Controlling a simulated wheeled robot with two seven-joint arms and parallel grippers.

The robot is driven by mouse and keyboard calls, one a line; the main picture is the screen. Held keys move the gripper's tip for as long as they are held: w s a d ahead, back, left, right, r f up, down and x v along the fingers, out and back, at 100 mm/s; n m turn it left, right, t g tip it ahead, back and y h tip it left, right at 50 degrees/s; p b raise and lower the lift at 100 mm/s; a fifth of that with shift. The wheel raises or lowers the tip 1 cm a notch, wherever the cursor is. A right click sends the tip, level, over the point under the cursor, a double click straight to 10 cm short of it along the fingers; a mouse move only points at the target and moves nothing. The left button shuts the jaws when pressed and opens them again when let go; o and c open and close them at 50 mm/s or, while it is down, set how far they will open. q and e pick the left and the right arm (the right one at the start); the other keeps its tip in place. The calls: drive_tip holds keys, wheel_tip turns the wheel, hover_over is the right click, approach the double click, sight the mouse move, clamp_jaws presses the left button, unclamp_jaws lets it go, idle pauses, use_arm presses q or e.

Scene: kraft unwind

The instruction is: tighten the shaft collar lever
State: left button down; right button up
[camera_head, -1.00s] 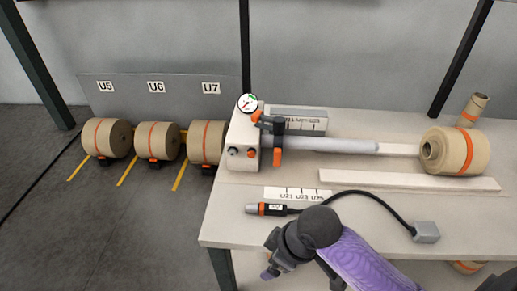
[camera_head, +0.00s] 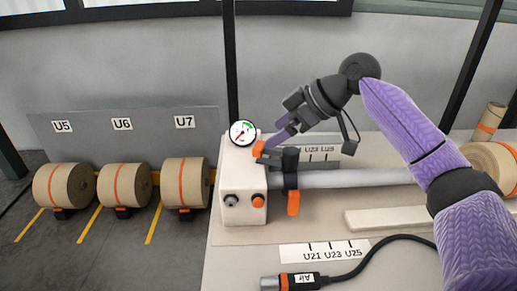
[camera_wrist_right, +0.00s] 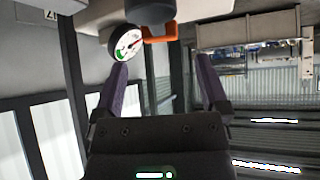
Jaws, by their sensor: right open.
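The dark shaft collar (camera_head: 290,168) sits around the grey shaft (camera_head: 350,178), close to the white block (camera_head: 243,185). An orange lever piece (camera_head: 293,203) hangs down below the collar. A second orange end (camera_head: 259,148) sticks out at its upper left; I cannot tell which is the lever's handle. My right gripper (camera_head: 277,138) is open just above the collar, its purple fingers close to the upper orange end. In the right wrist view, an orange piece (camera_wrist_right: 162,34) shows beyond the open fingers (camera_wrist_right: 163,75), with nothing between them. My left gripper is not in view.
A round gauge (camera_head: 242,133) stands on the white block near my right fingers. A paper roll (camera_head: 492,165) is at the shaft's far right, partly behind my arm. An air tool (camera_head: 290,282) with a cable lies on the bench front.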

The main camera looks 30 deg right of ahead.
sight(260, 145)
drive_tip(key=b+x, duration=0.1)
drive_tip(key=x, duration=0.4)
drive_tip(key=shift+f, duration=0.1)
clamp_jaws()
idle(0.3)
